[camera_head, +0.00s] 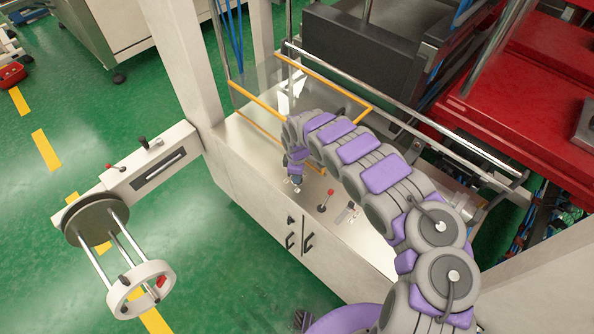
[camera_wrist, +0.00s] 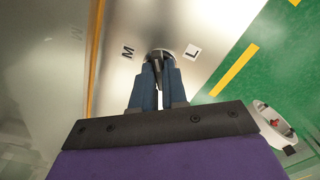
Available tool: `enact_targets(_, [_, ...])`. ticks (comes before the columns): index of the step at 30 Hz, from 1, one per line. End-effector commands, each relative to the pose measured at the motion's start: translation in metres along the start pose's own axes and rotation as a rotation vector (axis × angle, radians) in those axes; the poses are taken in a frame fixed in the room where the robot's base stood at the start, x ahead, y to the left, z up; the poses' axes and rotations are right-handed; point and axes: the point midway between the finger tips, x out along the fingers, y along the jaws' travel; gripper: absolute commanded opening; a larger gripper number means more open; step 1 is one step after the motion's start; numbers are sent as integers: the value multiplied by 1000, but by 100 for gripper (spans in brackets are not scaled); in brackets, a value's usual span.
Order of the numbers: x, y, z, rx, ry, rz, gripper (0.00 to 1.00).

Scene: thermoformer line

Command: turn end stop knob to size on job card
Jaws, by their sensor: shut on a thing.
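The end stop knob (camera_wrist: 159,54) shows in the wrist view as a dark grip on a round grey base, between a letter M (camera_wrist: 128,53) on the left and a letter L (camera_wrist: 193,50) on the right. My gripper (camera_wrist: 160,68) is shut on the knob, with one blue finger on each side. The fingers hide much of it, so I cannot tell which letter it points to. In the head view my gripper (camera_head: 296,182) reaches down to the pale machine top, and the knob is hardly visible. I cannot make out a job card.
A red-tipped lever (camera_head: 326,200) stands on the machine top right of my gripper. An orange-edged clear guard (camera_head: 262,112) rises behind it. A handwheel (camera_head: 140,289) on a side arm is at the lower left. Green floor is open at the left.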

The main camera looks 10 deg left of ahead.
Motion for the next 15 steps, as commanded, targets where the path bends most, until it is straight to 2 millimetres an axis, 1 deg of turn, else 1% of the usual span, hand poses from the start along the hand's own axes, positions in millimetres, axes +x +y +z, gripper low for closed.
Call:
enact_targets(7, [-1, 1, 0, -112, 1, 2, 0])
enact_targets(15, [0, 1, 0, -156, 0, 3, 0])
